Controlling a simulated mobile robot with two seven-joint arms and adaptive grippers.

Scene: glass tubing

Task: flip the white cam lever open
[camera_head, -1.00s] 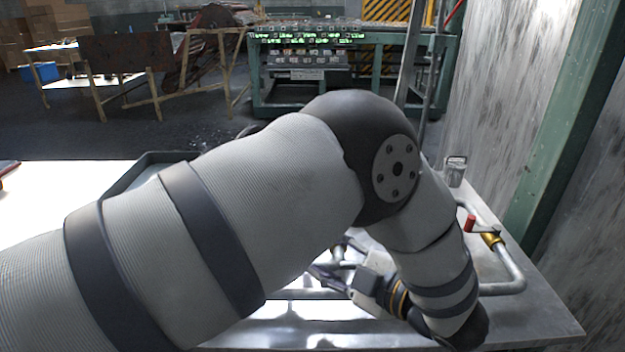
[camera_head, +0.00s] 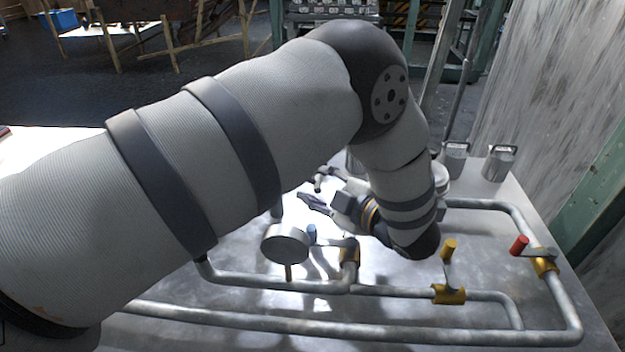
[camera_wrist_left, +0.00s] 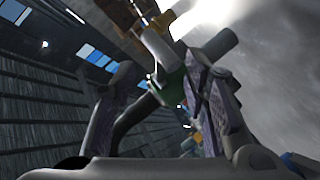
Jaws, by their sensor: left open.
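My left gripper (camera_head: 318,190) is open in the head view, its fingers pointing left above the bright table top. In the left wrist view, its two fingers (camera_wrist_left: 158,108) stand apart. A pale, whitish cylinder (camera_wrist_left: 156,44) joined to a green piece (camera_wrist_left: 171,86) shows between and beyond the fingertips; it may be the white cam lever. Whether a finger touches it, I cannot tell. In the head view no white lever can be made out; my left arm covers much of the table there. My right gripper is not in view.
Grey pipes (camera_head: 400,333) run along the metal table. Levers with blue (camera_head: 311,234), yellow (camera_head: 449,249) and red (camera_head: 520,245) handles stand on them. A round disc-shaped part (camera_head: 285,244) sits near the blue one. Metal containers (camera_head: 499,163) stand at the back right by the wall.

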